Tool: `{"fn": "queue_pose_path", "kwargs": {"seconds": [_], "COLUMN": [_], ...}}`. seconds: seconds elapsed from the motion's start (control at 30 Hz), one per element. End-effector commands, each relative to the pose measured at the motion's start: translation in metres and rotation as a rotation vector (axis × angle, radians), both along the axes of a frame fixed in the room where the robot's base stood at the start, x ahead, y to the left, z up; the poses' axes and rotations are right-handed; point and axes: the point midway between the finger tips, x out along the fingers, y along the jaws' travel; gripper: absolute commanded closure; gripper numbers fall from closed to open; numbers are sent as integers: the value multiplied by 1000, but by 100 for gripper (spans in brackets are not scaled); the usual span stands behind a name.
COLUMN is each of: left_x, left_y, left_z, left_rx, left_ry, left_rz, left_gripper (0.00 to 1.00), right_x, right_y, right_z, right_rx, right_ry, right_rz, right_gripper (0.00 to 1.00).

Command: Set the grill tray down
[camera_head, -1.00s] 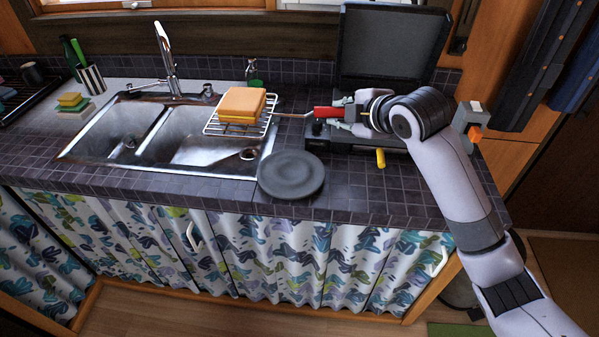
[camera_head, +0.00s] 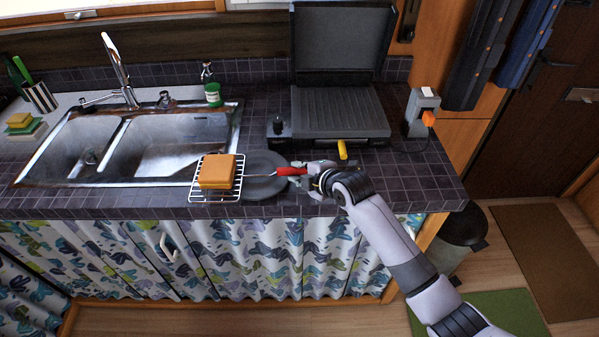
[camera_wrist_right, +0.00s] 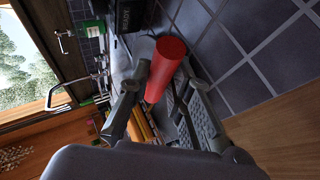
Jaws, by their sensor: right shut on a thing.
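The grill tray is a white wire rack (camera_head: 233,186) with a long thin rod and a red handle (camera_head: 291,171). An orange-brown block of bread slices (camera_head: 216,171) lies on the rack. My right gripper (camera_head: 303,171) is shut on the red handle, which also shows between the fingers in the right wrist view (camera_wrist_right: 166,68). In the head view the rack is near the counter's front edge, left of a dark round plate (camera_head: 268,181) that it partly covers. I cannot tell whether the rack touches the counter. My left gripper is not in view.
An open contact grill (camera_head: 340,112) with a dark ribbed plate stands behind. A steel double sink (camera_head: 170,143) lies to the left. A yellow object (camera_head: 342,149) lies in front of the grill. Tiled counter (camera_head: 413,180) to the right is free.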

Motion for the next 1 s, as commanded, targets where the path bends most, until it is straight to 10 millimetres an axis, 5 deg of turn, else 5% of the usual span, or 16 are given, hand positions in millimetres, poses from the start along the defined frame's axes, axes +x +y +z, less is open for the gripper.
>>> {"fn": "queue_pose_path", "kwargs": {"seconds": [0.3, 0.33, 0.6, 1.0], "left_x": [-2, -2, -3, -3], "left_y": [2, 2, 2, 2], "left_z": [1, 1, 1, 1], "left_rx": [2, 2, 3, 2], "left_ry": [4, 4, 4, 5], "left_rz": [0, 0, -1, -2], "left_gripper": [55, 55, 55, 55], "right_x": [1, 0, 0, -3], "right_y": [1, 0, 0, -2], "right_z": [-8, -10, -10, -8], "right_rx": [5, 1, 1, 1], "right_ry": [-5, -2, -2, -2], "right_rz": [-1, 0, 0, 0], "right_gripper": [100, 80, 62, 61]}}
